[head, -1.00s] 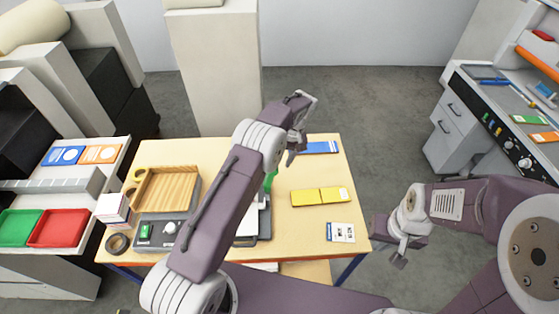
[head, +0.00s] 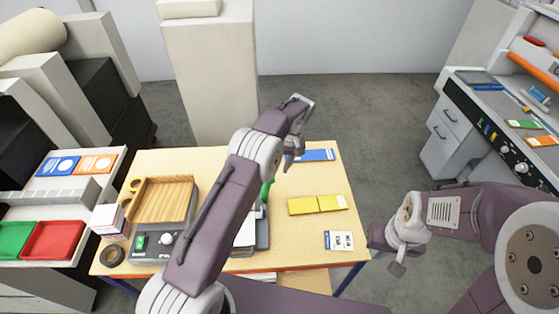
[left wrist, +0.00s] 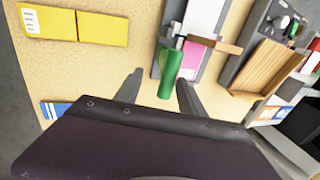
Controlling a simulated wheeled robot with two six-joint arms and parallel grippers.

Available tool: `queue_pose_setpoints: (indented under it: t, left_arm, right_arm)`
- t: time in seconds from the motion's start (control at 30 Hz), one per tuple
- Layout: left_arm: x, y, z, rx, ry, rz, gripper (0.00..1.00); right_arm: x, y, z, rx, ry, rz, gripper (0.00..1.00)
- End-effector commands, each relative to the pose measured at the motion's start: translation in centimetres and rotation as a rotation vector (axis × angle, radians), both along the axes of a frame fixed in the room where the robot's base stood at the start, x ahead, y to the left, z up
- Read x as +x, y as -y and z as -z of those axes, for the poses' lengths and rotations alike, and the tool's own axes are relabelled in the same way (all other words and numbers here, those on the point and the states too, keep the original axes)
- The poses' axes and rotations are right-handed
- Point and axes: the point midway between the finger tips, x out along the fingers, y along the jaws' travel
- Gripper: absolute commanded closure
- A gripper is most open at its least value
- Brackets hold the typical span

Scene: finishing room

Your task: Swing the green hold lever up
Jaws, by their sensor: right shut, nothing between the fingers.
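The green hold lever (head: 265,193) shows partly behind my left arm in the head view, beside a grey device on the table. In the left wrist view the green lever (left wrist: 171,68) stands out from the device, which holds a white and pink sheet (left wrist: 203,20). My left gripper (left wrist: 158,90) is open, its two fingers apart, with the lever's end near the gap between them; I cannot tell contact. It also shows above the table in the head view (head: 290,160). My right gripper (head: 397,269) is shut and empty, off the table's right edge.
On the table (head: 310,235) are a wooden tray (head: 163,200), a control box (head: 152,243), a tape roll (head: 112,256), yellow packs (head: 318,204), a blue pack (head: 317,155) and a white card (head: 339,240). A workbench (head: 480,110) stands at right.

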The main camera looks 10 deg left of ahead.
Motion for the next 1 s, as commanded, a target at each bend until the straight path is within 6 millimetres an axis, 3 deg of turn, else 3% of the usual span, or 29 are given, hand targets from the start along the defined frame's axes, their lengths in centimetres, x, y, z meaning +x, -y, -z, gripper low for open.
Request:
queue_pose_setpoints:
  t: [0.13, 0.3, 0.4, 1.0]
  left_arm:
    - [0.4, 0.9, -2.7, -0.003, 0.008, 0.002, 0.56]
    - [0.5, 1.5, -6.2, -0.001, 0.003, 0.001, 0.56]
    - [0.5, 1.7, -7.1, 0.000, 0.002, 0.001, 0.56]
    - [0.5, 1.7, -7.2, 0.000, 0.000, -0.002, 0.56]
  right_arm:
    - [0.0, 0.0, 1.4, 0.000, 0.000, 0.000, 1.00]
    - [0.0, 0.0, 0.4, 0.000, 0.000, 0.000, 1.00]
    - [0.0, 0.0, 0.0, 0.000, 0.000, 0.000, 1.00]
    - [0.0, 0.0, 0.1, 0.000, 0.000, 0.000, 1.00]
